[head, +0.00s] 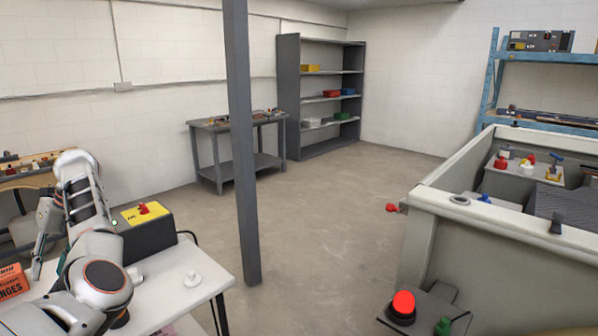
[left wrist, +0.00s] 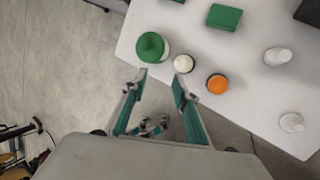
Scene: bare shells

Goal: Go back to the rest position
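My left arm comes in from the left in the head view, bent over a white table (head: 185,275). My left gripper (head: 38,262) points down there and is partly cut off from clear view by its own arm. In the left wrist view my left gripper (left wrist: 160,84) is open, with its two fingers well apart and nothing between them. Its fingertips show near the edge of the white table (left wrist: 240,85). My right gripper is in neither view.
The table holds a green round piece (left wrist: 150,46), a white one (left wrist: 183,63), an orange one (left wrist: 217,84) and a green block (left wrist: 224,17). A yellow-topped box (head: 148,235) stands beside my arm. A grey post (head: 243,150) and a large pale bin (head: 490,230) flank open floor.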

